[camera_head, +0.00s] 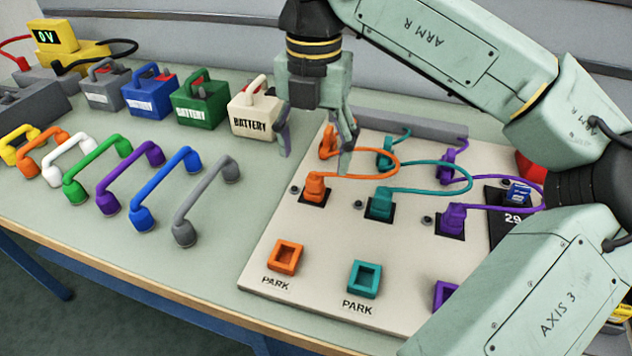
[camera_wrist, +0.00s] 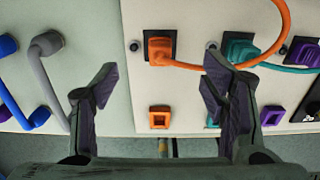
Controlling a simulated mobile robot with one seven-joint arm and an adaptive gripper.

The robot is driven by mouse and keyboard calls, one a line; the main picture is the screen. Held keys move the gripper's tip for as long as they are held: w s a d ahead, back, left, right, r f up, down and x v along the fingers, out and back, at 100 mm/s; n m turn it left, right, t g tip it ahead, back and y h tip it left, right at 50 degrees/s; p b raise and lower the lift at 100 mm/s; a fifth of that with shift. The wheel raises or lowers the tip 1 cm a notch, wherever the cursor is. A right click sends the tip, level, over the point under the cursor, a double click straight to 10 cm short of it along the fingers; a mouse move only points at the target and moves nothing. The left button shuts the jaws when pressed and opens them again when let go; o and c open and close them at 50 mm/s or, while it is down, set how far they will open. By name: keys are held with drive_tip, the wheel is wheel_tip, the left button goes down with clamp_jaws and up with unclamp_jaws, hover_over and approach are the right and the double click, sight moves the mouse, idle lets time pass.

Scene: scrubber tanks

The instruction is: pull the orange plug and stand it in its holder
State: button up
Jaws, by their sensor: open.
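The orange plug (camera_head: 314,186) sits in a black socket on the pale board, with its orange cable looping back to an orange fitting (camera_head: 327,143) behind. In the wrist view the orange plug (camera_wrist: 159,50) lies beyond the fingertips, roughly centred between them. The orange holder (camera_head: 285,257) is an empty square frame marked PARK, in front of the plug. It also shows in the wrist view (camera_wrist: 160,117), between the fingers. My gripper (camera_head: 315,158) is open and empty above the board's back left part, apart from the plug. Its fingers (camera_wrist: 160,88) are spread wide.
A teal plug (camera_head: 380,203) and purple plug (camera_head: 452,218) stand to the right, with a teal holder (camera_head: 363,278) in front. A grey handle (camera_head: 205,200) and other coloured handles lie left. A white battery (camera_head: 256,116) stands close behind left of my gripper. Cables cross the board.

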sight(315, 177)
wheel_tip(315, 177, up, 6)
drive_tip(key=shift+f, duration=0.15)
drive_tip(key=shift+f, duration=0.1)
idle(0.5)
